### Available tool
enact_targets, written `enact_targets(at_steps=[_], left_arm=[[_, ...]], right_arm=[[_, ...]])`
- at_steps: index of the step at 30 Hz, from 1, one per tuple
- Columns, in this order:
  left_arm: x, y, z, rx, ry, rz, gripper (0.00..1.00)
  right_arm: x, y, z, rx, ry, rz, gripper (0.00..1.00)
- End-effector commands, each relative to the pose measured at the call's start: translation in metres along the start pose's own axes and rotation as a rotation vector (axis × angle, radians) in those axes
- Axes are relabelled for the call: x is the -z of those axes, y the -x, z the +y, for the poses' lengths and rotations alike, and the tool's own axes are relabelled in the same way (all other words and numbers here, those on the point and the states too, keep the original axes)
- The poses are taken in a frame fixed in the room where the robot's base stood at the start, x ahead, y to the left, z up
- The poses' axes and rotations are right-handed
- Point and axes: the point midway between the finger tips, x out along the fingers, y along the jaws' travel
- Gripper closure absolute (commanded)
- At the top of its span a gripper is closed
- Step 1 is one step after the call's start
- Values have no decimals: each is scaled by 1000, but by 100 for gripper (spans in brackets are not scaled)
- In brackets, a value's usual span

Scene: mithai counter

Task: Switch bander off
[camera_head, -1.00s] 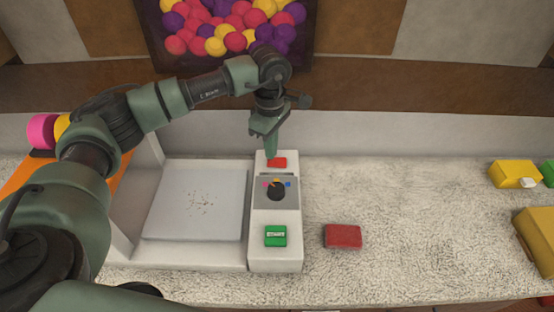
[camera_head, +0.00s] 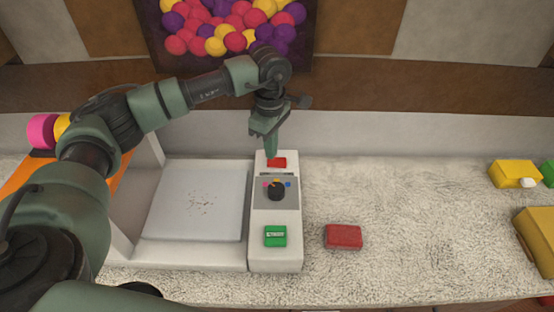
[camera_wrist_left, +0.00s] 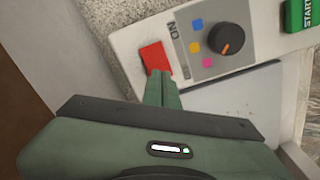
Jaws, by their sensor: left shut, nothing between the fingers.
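The bander (camera_head: 262,215) is a white machine on the counter, with a flat plate (camera_head: 196,203) on its left and a control panel on its right. The panel has a red button (camera_head: 277,163) at the far end, a dark knob (camera_head: 276,191) with coloured marks, and a green START button (camera_head: 275,236) at the near end. My left gripper (camera_head: 271,152) is shut and empty, pointing down at the red button. In the left wrist view its fingertips (camera_wrist_left: 160,76) are at the red button's edge (camera_wrist_left: 155,57); I cannot tell whether they touch. My right gripper is not in view.
A red box (camera_head: 343,236) lies right of the bander. Yellow boxes (camera_head: 514,174) and a green one stand at the far right. The counter between is clear. A wall (camera_head: 400,132) rises behind, with a picture of coloured balls (camera_head: 232,28).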

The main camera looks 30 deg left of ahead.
Motion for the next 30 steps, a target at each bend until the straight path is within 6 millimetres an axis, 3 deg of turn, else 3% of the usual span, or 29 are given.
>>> enact_targets(at_steps=[30], left_arm=[[0, -13, 0, 0, 0, 0, 100]], right_arm=[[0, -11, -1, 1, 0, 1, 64]])
